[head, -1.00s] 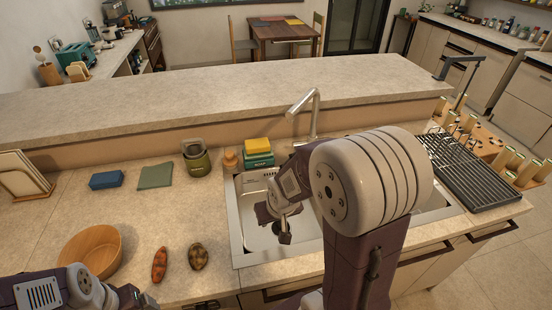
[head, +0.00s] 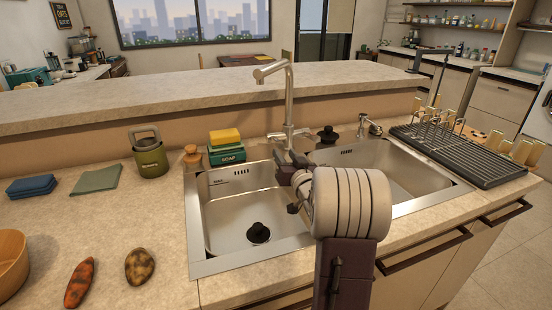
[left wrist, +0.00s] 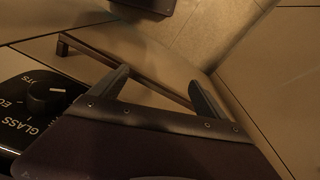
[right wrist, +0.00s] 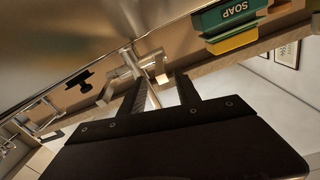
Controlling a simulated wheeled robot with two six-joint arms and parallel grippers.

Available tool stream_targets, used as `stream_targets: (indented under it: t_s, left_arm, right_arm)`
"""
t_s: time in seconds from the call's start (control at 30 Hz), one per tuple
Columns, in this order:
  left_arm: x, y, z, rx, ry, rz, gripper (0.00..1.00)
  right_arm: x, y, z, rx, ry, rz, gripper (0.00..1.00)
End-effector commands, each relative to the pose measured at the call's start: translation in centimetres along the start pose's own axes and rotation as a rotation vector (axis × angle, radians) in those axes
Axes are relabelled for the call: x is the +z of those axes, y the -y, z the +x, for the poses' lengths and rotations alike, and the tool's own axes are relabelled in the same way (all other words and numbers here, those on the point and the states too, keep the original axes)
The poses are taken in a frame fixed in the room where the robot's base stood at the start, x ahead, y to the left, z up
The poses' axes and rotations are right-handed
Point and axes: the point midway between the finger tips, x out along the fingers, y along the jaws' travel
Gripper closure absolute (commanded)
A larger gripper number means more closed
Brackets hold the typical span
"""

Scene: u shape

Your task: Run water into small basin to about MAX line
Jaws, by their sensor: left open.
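No water shows in the left one. A black plug (head: 258,233) sits at its floor drain. The tall faucet (head: 289,95) stands behind the divider, its spout turned left; no stream shows. My right gripper (head: 291,160) is just in front of the faucet base. In the right wrist view my right gripper (right wrist: 158,88) is open, the faucet (right wrist: 130,68) beyond its fingertips. My left gripper (left wrist: 158,80) is open and empty beside the cabinet front.
A black stopper (head: 327,134) and small tap (head: 371,126) are behind the right basin. A drying rack (head: 470,160) is at right.

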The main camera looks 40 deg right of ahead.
Motion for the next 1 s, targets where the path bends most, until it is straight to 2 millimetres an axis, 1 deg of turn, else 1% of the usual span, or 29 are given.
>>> stream_targets:
  t_s: [0.07,0.17,0.23,0.4,0.53,0.6,0.7,0.9,0.93,0.97,1.0]
  left_arm:
    - [-0.1,0.0,-0.2,0.000,-0.001,0.000,0.14]
    - [-0.1,0.0,-0.4,0.000,-0.001,0.000,0.14]
    - [-0.1,0.0,-0.6,0.000,-0.001,0.000,0.14]
    - [-0.1,0.0,-0.3,0.000,-0.001,0.000,0.14]
    - [0.0,0.0,-0.3,0.000,0.000,0.000,0.14]
    - [0.0,0.0,-0.3,0.000,0.000,0.000,0.14]
    - [0.0,0.0,-0.3,0.000,0.000,0.000,0.14]
    - [0.0,0.0,-0.3,0.000,0.000,0.000,0.14]
    - [0.0,0.0,-0.3,0.000,0.000,0.000,0.14]
    - [0.0,0.0,-0.3,0.000,0.000,0.000,0.14]
    - [0.0,0.0,-0.3,0.000,0.000,0.000,0.14]
  right_arm:
    - [-0.2,0.1,0.1,-0.001,-0.001,0.000,0.61]
    - [-0.2,0.1,0.9,-0.002,0.001,0.000,0.61]
    - [-0.2,0.2,2.2,-0.003,0.002,0.000,0.61]
    - [-0.1,0.1,5.9,-0.002,0.002,-0.001,0.61]
    - [-0.1,0.1,8.0,-0.002,0.001,-0.001,0.61]
    - [-0.1,0.1,8.6,-0.001,0.002,0.000,0.61]
    - [-0.1,0.1,9.1,0.000,0.002,0.000,0.61]
    - [-0.1,0.1,9.1,0.000,0.003,0.000,0.61]
    - [-0.1,0.1,9.1,0.000,0.003,0.000,0.67]
    - [-0.1,0.1,9.1,0.000,0.002,0.000,0.75]
    - [-0.1,0.1,9.1,0.000,0.002,0.000,0.86]
